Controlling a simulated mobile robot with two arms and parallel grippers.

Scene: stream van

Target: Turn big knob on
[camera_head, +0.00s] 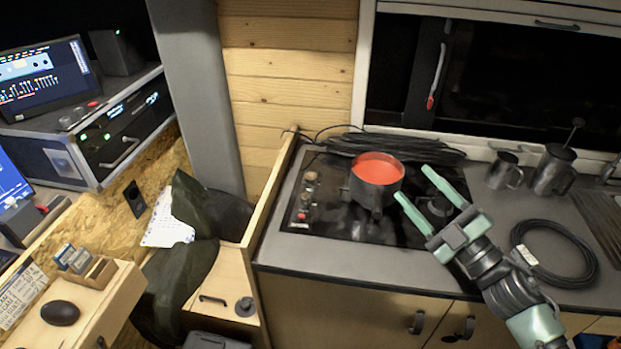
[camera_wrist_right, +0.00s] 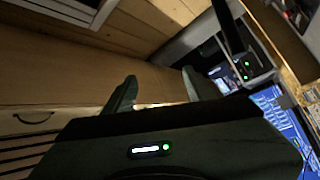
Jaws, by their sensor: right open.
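The black cooktop (camera_head: 330,215) is set in the grey counter, with a column of small knobs (camera_head: 310,178) along its left edge. I cannot tell which is the big knob or how it is turned. A dark pot with red contents (camera_head: 377,172) stands on the cooktop, right of the knobs. My right gripper (camera_head: 411,184) is open and empty, above the cooktop just right of the pot. Its open fingers also show in the right wrist view (camera_wrist_right: 160,76), with nothing between them. My left gripper is not in view.
A coiled black cable (camera_head: 556,252) lies on the counter at the right, and more cables (camera_head: 390,146) lie behind the pot. Metal mugs (camera_head: 503,172) stand at the back right. A wooden side panel (camera_head: 272,192) rises left of the cooktop. Electronics (camera_head: 120,130) fill the far left.

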